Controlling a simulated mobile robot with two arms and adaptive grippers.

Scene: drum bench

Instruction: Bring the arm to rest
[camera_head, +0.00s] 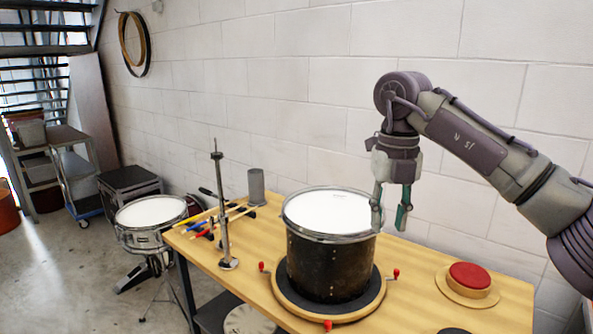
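My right arm (480,140) comes in from the right, raised above the bench. Its gripper (390,218) points down, with its two greenish fingers apart and nothing seen between them. The left fingertip overlaps the right edge of the black drum (330,268) in the picture; I cannot tell whether they touch. The drum has a white head and metal rim and stands upright on a round dark-topped wooden turntable (290,300) with red knobs. My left gripper is not in view.
The wooden bench (420,265) has a red button (469,276) on a round base at right. A metal stand (222,210), drumsticks and tools (205,222), and a grey cylinder (256,186) are at left. A snare drum (150,212) stands beyond the bench. A block wall closes the back.

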